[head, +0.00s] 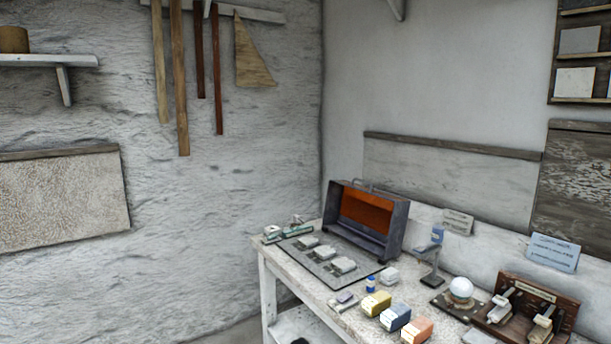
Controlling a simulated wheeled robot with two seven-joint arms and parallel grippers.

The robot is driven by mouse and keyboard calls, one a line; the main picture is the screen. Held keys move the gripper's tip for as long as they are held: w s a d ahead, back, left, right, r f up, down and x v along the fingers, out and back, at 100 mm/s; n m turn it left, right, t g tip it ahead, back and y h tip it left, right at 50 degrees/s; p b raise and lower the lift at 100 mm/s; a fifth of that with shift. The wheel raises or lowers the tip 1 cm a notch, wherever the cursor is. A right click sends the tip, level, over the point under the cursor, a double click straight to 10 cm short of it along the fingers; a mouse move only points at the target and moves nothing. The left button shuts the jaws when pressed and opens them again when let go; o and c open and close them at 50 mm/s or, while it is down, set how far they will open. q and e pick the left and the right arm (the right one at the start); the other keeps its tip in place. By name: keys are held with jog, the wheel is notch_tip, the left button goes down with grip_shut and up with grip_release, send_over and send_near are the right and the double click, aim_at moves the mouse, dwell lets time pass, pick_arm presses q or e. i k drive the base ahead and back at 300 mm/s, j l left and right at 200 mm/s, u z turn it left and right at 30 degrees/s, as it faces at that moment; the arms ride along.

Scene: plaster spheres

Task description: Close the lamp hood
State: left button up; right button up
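A dark grey box-shaped hood (398,228) with an orange-brown inside and a handle on top stands tilted up at the back of the white table. I take it to be the lamp hood, and its open side faces the front left. A dark flat plate (322,268) lies in front of it with several pale blocks on it. Neither of my grippers shows in the head view.
The table (278,277) also holds yellow (376,303), blue (395,317) and orange (417,329) boxes, a small blue bottle (370,285), a white sphere (461,288) and a wooden stand (537,296). Floor left of the table looks clear.

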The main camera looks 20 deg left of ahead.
aim_at(377, 213)
jog(key=i+u, duration=0.25)
jog(key=i+j+z, duration=0.8)
jog(key=j, duration=0.35)
jog(key=i+j+z, duration=0.2)
jog(key=j, duration=0.15)
jog(key=i+j+z, duration=0.2)
jog(key=j, duration=0.2)
jog(key=j+z, duration=0.2)
jog(key=j, duration=0.2)
jog(key=i+j+z, duration=0.2)
jog(key=j, duration=0.2)
jog(key=k, duration=0.05)
